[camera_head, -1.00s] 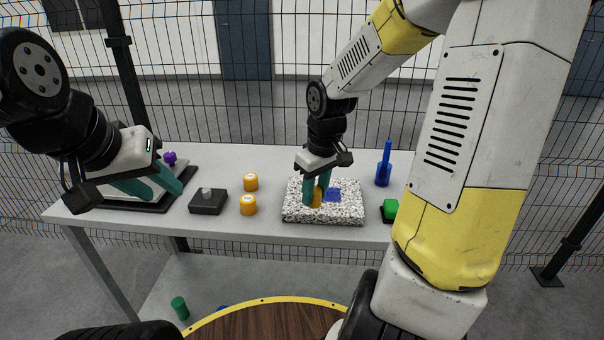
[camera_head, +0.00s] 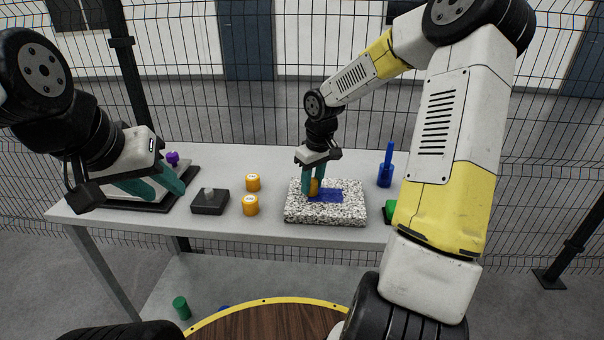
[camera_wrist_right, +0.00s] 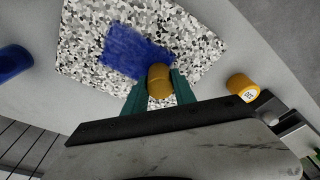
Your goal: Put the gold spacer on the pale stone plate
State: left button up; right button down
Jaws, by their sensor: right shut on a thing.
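The gold spacer (camera_head: 314,188) is between the teal fingers of my right gripper (camera_head: 313,186), which is shut on it. It also shows between the fingers in the right wrist view (camera_wrist_right: 159,80). The pale stone plate (camera_head: 298,212) is a speckled black-and-white slab on the table, with a blue patch (camera_head: 328,196) on top. The spacer is over the plate, at the left edge of the patch in the head view; I cannot tell whether it touches the plate. My left gripper (camera_head: 160,188) is open and empty at the table's left end.
Two orange cylinders with white tops (camera_head: 250,205) stand left of the plate, beside a dark block (camera_head: 210,201). A blue post on a base (camera_head: 385,172) and a green block (camera_head: 391,209) are to the right. A purple knob (camera_head: 172,158) is near my left gripper.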

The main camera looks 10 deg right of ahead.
aim_at(316, 183)
jog(key=c, duration=1)
grip_release()
jog(key=shift+f, duration=0.15)
notch_tip(316, 183, up, 11)
jog(key=s, duration=0.1)
jog(key=s+r+m+t, duration=0.1)
jog(key=s+r, duration=0.2)
jog(key=s, duration=0.4)
jog(key=s+a+r+m+t+y, duration=0.1)
jog(key=s+r+m+t, duration=0.1)
jog(key=s, duration=0.6)
jog(key=s+a+r+m+t, duration=0.1)
jog(key=s+r, duration=0.3)
jog(key=s, duration=0.4)
jog(key=shift+s+a+m+t, duration=0.15)
jog(key=shift+m+t, duration=0.15)
jog(key=shift+m, duration=0.3)
